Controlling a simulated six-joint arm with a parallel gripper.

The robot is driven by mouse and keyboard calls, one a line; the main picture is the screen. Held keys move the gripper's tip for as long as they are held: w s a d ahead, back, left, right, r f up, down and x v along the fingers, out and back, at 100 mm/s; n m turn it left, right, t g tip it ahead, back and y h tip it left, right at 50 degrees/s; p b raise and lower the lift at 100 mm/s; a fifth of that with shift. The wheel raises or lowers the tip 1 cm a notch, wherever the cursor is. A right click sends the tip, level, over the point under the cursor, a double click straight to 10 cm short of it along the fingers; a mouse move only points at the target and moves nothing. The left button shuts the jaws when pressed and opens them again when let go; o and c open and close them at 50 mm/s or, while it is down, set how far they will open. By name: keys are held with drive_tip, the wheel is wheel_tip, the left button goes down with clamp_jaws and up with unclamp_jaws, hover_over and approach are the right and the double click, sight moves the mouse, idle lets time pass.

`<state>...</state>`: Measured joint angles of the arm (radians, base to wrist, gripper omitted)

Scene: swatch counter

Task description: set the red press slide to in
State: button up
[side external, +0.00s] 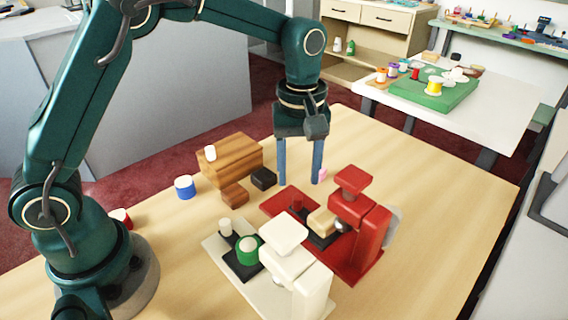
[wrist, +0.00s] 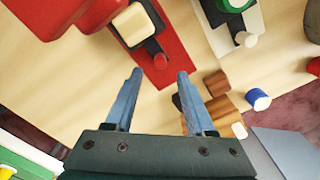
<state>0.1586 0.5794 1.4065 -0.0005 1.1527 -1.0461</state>
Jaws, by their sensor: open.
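The red press (side external: 372,225) stands on a red base plate (side external: 278,203) right of the table's middle. Its black slide (wrist: 152,22) carries a cream block (side external: 321,221) and has a red knob (side external: 296,202) at its outer end. The slide sticks out in front of the press head, with the cream block beside the head. My gripper (side external: 300,183) is open and empty, pointing down behind the red base plate. In the wrist view the red knob (wrist: 160,61) appears just beyond and between the fingertips (wrist: 159,74); I see no contact.
A white press (side external: 290,255) with a green spool (side external: 247,250) stands in front of the red one. The table's right side is clear.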

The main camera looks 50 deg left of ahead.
sight(298, 197)
drive_tip(key=shift+f+n, duration=0.25)
drive_tip(key=shift+n, duration=0.85)
drive_tip(key=shift+f, duration=2.55)
clamp_jaws()
drive_tip(key=shift+d, duration=0.1)
